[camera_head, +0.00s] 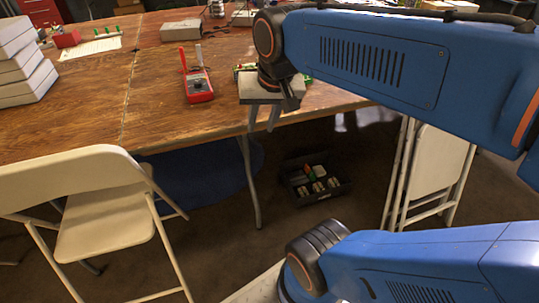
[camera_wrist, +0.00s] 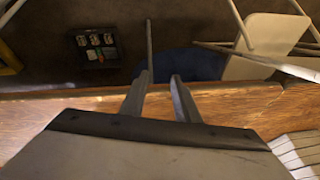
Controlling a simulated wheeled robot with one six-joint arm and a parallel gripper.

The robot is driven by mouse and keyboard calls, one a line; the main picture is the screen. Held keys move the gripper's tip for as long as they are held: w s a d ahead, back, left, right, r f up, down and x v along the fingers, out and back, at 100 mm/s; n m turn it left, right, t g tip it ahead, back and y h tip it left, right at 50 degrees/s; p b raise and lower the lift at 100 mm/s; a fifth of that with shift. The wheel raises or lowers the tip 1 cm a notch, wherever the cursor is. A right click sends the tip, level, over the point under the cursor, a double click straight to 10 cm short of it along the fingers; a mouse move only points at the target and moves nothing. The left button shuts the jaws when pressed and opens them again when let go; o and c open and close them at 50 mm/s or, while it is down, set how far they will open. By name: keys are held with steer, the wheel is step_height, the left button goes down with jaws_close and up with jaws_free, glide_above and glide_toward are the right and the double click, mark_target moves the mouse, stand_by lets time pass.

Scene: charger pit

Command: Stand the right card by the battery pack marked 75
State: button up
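My gripper (camera_head: 262,122) hangs over the front edge of the wooden table, fingers pointing down. In the wrist view the two fingers (camera_wrist: 160,78) stand apart with nothing between them, so it is open and empty. I cannot pick out a card or a battery pack marked 75 in either view; no marking is readable. A black open tray (camera_head: 341,188) on the floor under the table holds several small white, green and orange things, too small to identify. The tray also shows in the wrist view (camera_wrist: 118,58). My gripper is well above it and apart from it.
On the table (camera_head: 150,110) are a red meter (camera_head: 199,90), a paper sheet (camera_head: 92,49), a grey box (camera_head: 181,30) and stacked white boxes (camera_head: 22,75). A green thing shows partly behind my gripper. White folding chairs stand at left (camera_head: 100,215) and right (camera_head: 435,165).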

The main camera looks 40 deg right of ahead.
steer(key=s+a+f+n, duration=0.2)
steer(key=s+f+n, duration=0.3)
steer(key=s, duration=0.1)
steer(key=shift+f+t, duration=0.3)
steer(key=shift+f, duration=0.05)
stand_by(0.9)
